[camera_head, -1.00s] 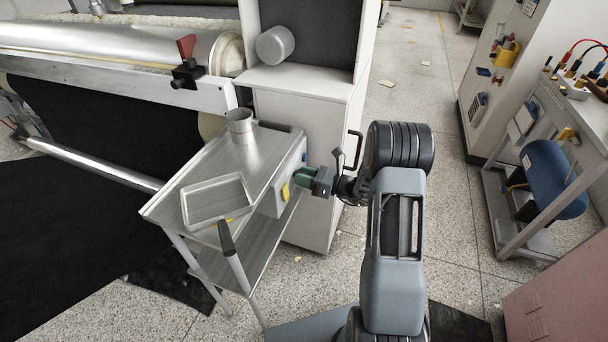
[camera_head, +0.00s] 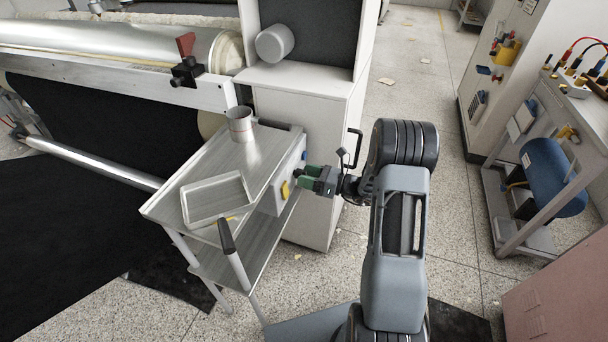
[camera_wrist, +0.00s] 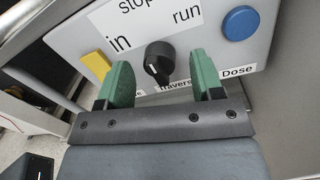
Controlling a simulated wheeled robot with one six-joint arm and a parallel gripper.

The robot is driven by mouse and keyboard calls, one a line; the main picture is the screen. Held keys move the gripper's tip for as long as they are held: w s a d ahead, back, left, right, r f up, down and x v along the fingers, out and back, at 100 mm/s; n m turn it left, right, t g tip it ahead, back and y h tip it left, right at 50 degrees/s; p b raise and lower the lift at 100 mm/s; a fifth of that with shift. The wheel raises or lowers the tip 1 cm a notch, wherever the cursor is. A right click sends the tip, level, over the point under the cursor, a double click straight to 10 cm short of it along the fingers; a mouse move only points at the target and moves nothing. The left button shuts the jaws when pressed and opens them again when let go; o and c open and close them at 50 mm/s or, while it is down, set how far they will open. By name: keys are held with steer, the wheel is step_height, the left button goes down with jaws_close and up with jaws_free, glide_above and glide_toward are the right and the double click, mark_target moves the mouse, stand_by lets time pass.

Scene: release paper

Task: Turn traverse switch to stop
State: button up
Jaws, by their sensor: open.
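The traverse switch is a black rotary knob (camera_wrist: 160,58) on a pale control box (camera_wrist: 225,62), seen in the wrist view. "stop", "in" and "run" labels lie around it, and a partly covered "traverse" label is below. A small pale mark shows on the knob's lower left; I cannot tell which label it matches. My gripper (camera_head: 308,173) is open, with its green fingers on either side of the knob in the wrist view. I cannot tell whether they touch it. In the head view, the box (camera_head: 283,190) is on the cart's right side and the knob is not discernible.
A yellow part (camera_wrist: 96,64) is left of the knob, and a blue button (camera_wrist: 240,22) is right, above "Dose". The metal cart (camera_head: 238,165) carries a tray (camera_head: 190,209) and a cup (camera_head: 240,126). A white cabinet (camera_head: 335,125) stands behind my gripper.

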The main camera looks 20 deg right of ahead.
steer(key=p+v, duration=0.1)
steer(key=v, duration=1.1)
steer(key=shift+d, duration=0.2)
steer(key=shift+s, duration=0.1)
